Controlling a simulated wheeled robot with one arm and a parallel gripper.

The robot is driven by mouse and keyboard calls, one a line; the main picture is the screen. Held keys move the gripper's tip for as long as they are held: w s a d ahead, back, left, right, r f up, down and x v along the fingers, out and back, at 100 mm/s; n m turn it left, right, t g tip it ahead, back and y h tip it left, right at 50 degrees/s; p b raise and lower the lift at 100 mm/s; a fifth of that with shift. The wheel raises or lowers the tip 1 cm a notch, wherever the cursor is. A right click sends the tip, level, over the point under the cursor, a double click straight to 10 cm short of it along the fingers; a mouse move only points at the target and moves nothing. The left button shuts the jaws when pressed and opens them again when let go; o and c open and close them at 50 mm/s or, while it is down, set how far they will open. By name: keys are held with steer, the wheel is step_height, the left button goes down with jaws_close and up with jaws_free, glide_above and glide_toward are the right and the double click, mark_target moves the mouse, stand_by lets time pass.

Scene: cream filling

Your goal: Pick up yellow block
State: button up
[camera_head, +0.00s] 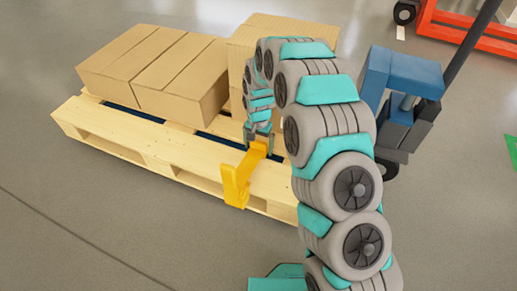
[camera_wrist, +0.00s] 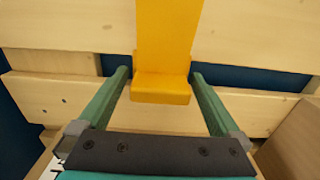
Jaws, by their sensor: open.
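The yellow block (camera_head: 238,178) lies on the front part of the wooden pallet in the head view, its near end at the pallet's front edge. It also shows in the wrist view (camera_wrist: 165,88), at the top middle. My gripper (camera_head: 258,133) is at the block's far end. In the wrist view my gripper (camera_wrist: 160,75) is open, with one green finger on each side of the block's near end. Small gaps show between the fingers and the block, so it is not gripped.
The wooden pallet (camera_head: 120,133) carries cardboard boxes (camera_head: 180,80) on its back part. A box side (camera_wrist: 295,145) shows at the lower right of the wrist view. A blue and dark machine (camera_head: 405,75) stands at the right. The grey floor in front of the pallet is clear.

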steer(key=shift+f, duration=0.75)
steer(key=c, duration=1.2)
steer(key=shift+r, duration=0.15)
steer(key=shift+c, duration=0.2)
